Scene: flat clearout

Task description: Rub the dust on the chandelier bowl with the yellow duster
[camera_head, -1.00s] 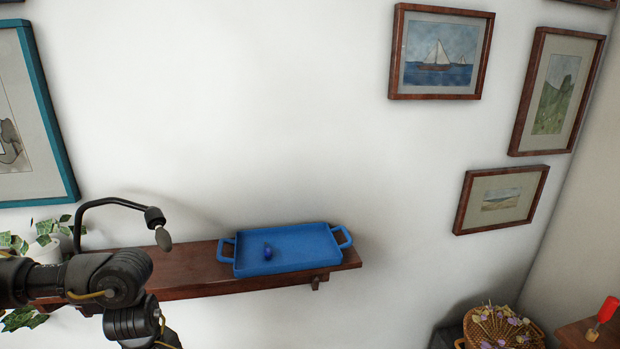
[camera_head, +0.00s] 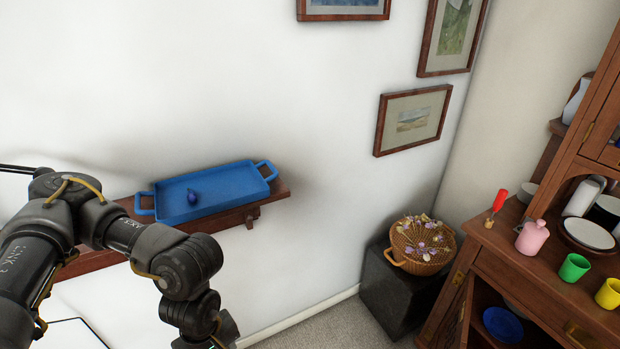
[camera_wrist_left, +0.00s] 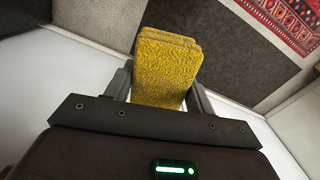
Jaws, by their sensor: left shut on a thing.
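The yellow duster (camera_wrist_left: 165,70) shows in the left wrist view as a thick, fuzzy yellow block. My left gripper (camera_wrist_left: 160,88) is shut on it, with one finger on each side. In the head view my left arm comes in from the left, but its gripper is below the picture. The chandelier bowl and its dust are in neither view. My right gripper is not in view.
A blue tray (camera_head: 228,183) holding a small dark blue object (camera_head: 192,197) sits on a wall shelf (camera_head: 270,197) beside my left arm. A wicker basket (camera_head: 412,262) stands on a dark box (camera_head: 388,296). A wooden cabinet (camera_head: 500,265) with crockery stands at the right.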

